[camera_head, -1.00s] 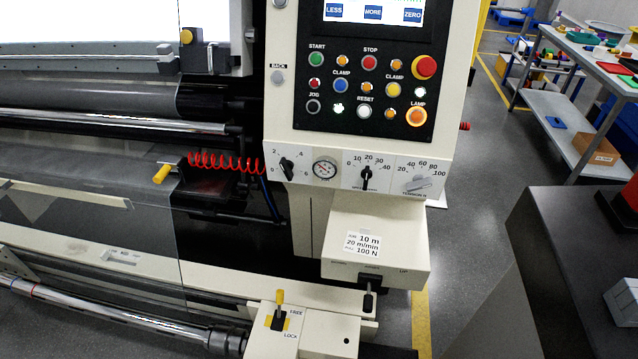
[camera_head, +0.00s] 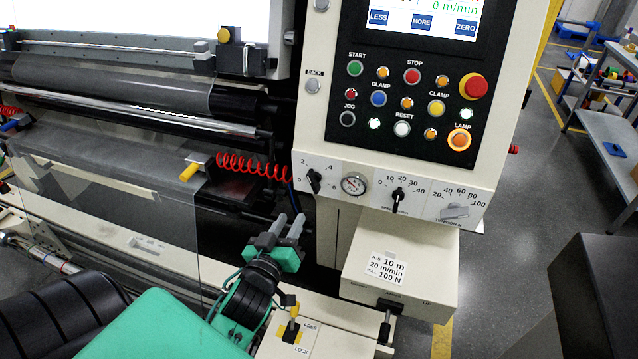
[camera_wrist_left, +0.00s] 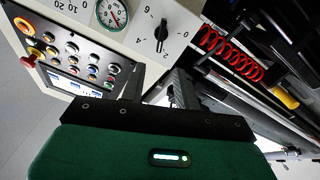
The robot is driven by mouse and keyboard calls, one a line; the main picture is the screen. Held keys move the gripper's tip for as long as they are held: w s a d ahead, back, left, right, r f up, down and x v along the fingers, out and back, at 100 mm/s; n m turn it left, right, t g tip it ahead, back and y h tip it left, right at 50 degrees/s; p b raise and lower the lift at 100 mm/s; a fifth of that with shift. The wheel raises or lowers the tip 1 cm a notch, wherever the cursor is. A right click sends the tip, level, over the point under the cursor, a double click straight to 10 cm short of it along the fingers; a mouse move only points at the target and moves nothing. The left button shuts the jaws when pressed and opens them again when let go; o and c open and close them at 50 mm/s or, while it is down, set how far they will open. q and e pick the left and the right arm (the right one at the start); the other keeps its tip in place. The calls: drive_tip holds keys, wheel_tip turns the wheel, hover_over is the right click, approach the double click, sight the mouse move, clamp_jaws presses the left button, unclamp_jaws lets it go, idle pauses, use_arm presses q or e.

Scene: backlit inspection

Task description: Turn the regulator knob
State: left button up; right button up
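The regulator knob is a black pointer knob (camera_head: 314,181) on a white panel with a 0 to 6 scale, left of a round pressure gauge (camera_head: 353,185). In the left wrist view the knob (camera_wrist_left: 161,33) and its scale show clearly, above the fingers. My left gripper (camera_head: 290,219) is green and black with grey fingers, below and slightly left of the knob, apart from it. In the left wrist view its two fingers (camera_wrist_left: 157,75) stand apart with nothing between them. My right gripper is in neither view.
Right of the gauge are a speed knob (camera_head: 398,200) and a tension knob (camera_head: 454,211). A red coiled hose (camera_head: 252,165) hangs left of the regulator knob. A white box (camera_head: 400,265) juts out below the panel.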

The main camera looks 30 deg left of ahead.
sight(311, 183)
use_arm(q)
drive_tip(key=p+x, duration=0.3)
drive_tip(key=x, duration=0.9)
drive_tip(key=shift+w, duration=0.5)
drive_tip(key=shift+w+a, duration=0.1)
clamp_jaws()
